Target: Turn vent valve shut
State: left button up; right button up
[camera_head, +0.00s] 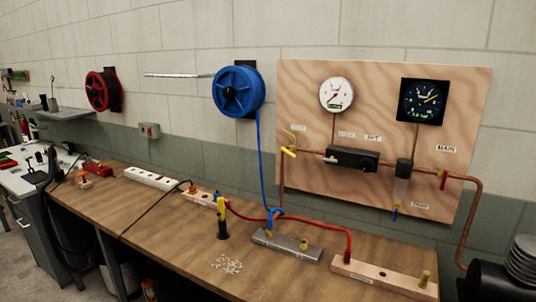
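A plywood panel (303,85) on the wall carries copper pipes and several valves. A valve with a yellow lever (288,152) sits at its left edge, under a small label too blurred to read; the lever slants down to the right. A red-handled valve (443,179) is on the right pipe below a label that looks like MAIN; its handle hangs down. A small blue handle (395,213) is at the bottom of the filter below the regulator. I cannot read which valve is marked vent. Neither of my grippers is in view.
A wooden bench (160,215) runs below the panel. On it are a grey block (287,243), a wooden block (383,277), a power strip (152,179) and a yellow-black tool (222,217). A blue hose hangs from a blue reel (251,91).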

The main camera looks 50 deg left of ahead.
aim_at(289, 152)
jog(key=u, duration=1.6)
jog(key=i+l+z, duration=0.2)
